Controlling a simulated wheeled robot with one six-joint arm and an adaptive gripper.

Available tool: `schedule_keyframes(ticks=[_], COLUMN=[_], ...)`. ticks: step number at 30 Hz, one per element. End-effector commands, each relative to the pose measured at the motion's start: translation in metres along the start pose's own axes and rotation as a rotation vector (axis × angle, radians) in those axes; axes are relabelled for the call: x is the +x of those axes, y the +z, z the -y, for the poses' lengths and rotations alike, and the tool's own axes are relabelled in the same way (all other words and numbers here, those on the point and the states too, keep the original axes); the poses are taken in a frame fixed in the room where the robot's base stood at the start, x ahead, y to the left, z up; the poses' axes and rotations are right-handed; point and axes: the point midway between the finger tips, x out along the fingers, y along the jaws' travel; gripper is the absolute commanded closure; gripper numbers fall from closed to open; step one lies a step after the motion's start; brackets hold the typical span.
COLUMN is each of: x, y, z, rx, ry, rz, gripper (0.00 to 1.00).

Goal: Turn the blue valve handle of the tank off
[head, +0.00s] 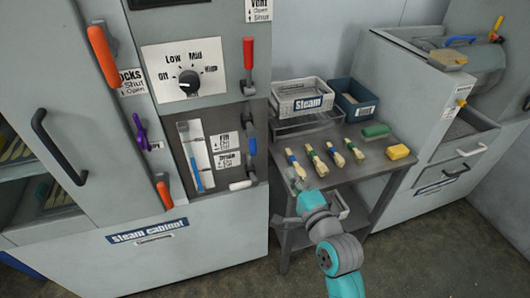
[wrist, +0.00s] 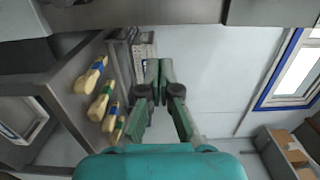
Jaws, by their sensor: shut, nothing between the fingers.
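The steam cabinet (head: 150,240) fills the left of the head view. Its tank gauge (head: 194,155) shows blue liquid low in the tube, beside labels that seem to read Fill and Drain. A blue handle (head: 252,146) stands roughly upright just right of these labels; a white handle (head: 240,185) lies nearly level below it. My gripper (head: 293,182) is right of and lower than the blue handle in the picture, apart from it, at the table's front left. In the wrist view my gripper (wrist: 159,68) is shut and empty. The blue handle cannot be made out there.
The cabinet also has orange handles (head: 103,55), a red handle (head: 248,53) and a dial (head: 188,82). Another machine (head: 430,120) stands right.

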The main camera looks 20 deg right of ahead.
Motion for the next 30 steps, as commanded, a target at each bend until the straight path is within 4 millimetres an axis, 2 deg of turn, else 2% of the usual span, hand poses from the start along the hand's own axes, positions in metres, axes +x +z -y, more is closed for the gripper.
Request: schedule_keyframes(ticks=[11, 17, 29, 30], x=[0.006, 0.033, 0.104, 0.103], y=[0.000, 0.000, 0.001, 0.011], z=[0.001, 0.001, 0.000, 0.000], rx=[-0.002, -0.002, -0.002, -0.003], ry=[-0.001, -0.001, 0.000, 0.001], rz=[0.000, 0.000, 0.000, 0.004], gripper=[1.00, 1.00, 1.00, 1.00])
